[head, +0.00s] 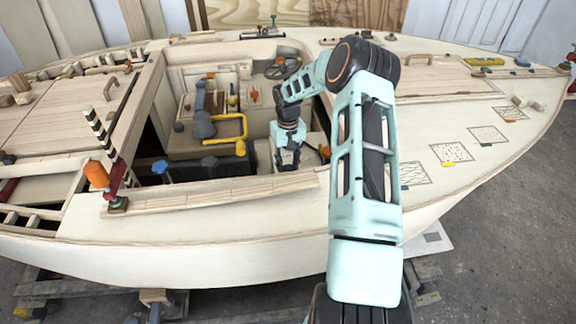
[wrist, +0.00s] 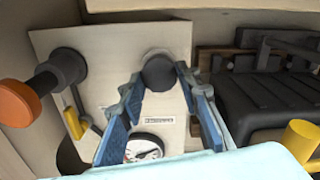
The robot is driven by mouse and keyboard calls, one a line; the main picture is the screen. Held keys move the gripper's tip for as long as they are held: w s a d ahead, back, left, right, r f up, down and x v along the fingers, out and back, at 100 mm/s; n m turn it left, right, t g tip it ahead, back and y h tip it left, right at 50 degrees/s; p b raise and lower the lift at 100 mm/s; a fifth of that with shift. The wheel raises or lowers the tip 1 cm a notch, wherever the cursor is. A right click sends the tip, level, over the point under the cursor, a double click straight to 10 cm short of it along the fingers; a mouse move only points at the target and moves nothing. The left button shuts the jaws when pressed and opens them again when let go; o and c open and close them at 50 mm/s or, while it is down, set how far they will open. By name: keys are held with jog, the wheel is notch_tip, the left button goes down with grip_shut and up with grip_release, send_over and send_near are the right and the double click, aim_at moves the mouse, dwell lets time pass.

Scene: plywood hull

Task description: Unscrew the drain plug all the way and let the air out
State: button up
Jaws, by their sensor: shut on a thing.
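In the wrist view a dark round knob (wrist: 158,74), which looks like the drain plug, sits in front of a pale round fitting on a pale panel (wrist: 105,45). My gripper (wrist: 158,80) has its blue-padded fingers on both sides of this knob and is shut on it. A small label plate (wrist: 158,120) and a round white-faced gauge (wrist: 144,148) are on the panel below, the gauge partly behind a finger. In the head view my gripper (head: 287,160) reaches down into the cockpit; the knob is hidden there. I cannot tell how far the knob is unscrewed.
In the wrist view an orange-ended dark handle (wrist: 18,103) and a yellow lever (wrist: 72,123) stand left. A black slatted box (wrist: 270,95) and a yellow pipe (wrist: 300,138) are right.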

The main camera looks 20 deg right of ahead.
aim_at(288, 168)
jog(key=o, duration=1.1)
notch_tip(288, 168, up, 12)
dwell(0.4)
